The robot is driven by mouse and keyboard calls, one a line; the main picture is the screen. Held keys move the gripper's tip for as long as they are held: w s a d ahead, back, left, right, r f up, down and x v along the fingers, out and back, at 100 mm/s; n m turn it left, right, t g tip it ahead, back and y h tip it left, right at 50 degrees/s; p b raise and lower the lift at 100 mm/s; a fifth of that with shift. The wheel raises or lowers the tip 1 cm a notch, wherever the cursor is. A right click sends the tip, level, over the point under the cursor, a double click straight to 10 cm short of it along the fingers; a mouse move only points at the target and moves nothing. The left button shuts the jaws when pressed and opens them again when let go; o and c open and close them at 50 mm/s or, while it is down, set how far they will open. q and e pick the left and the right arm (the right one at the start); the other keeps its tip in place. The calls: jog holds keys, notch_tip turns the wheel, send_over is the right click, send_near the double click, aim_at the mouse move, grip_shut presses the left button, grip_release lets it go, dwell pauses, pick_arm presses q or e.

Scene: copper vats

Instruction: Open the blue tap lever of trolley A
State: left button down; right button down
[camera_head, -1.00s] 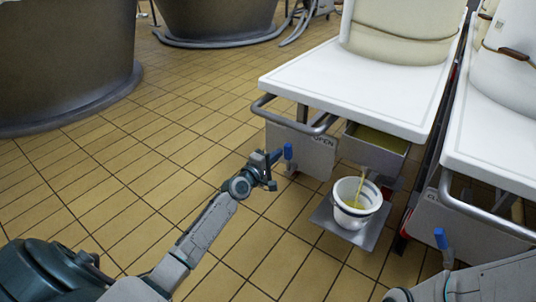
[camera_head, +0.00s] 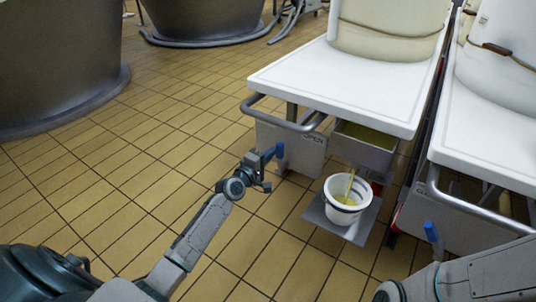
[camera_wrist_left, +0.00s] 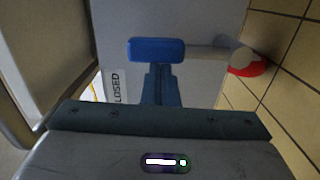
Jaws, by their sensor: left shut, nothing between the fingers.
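In the left wrist view, the lever's blue grip (camera_wrist_left: 157,50) lies crosswise just beyond my fingertips. My left gripper (camera_head: 266,168) is shut and empty, right beside the lever; I cannot tell whether it touches. A "CLOSED" label (camera_wrist_left: 116,87) shows on the panel in the left wrist view. My right gripper is out of view.
The bucket stands on a low metal plate (camera_head: 318,212). A second white-topped trolley (camera_head: 490,145) with its own blue lever (camera_head: 431,232) stands at the right, near my right arm. A curved metal rail (camera_head: 270,115) projects above the panel. Tiled floor (camera_head: 130,170) on the left is clear.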

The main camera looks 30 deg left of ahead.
pick_arm(q)
jog(key=d+m, duration=0.1)
jog(key=d+m+p, duration=0.1)
jog(key=m, duration=0.1)
jog(key=shift+s+d+r, duration=0.1)
jog(key=shift+d+r, duration=0.1)
jog(key=shift+d, duration=0.05)
jog(key=shift+s+d+f+m, duration=0.1)
jog(key=shift+d+f+m, duration=0.05)
jog(key=shift+d+m, duration=0.75)
jog(key=shift+s+d+f+m, duration=0.15)
jog(key=shift+d+m, duration=0.45)
jog(key=shift+m, duration=0.5)
jog(key=shift+w, duration=0.1)
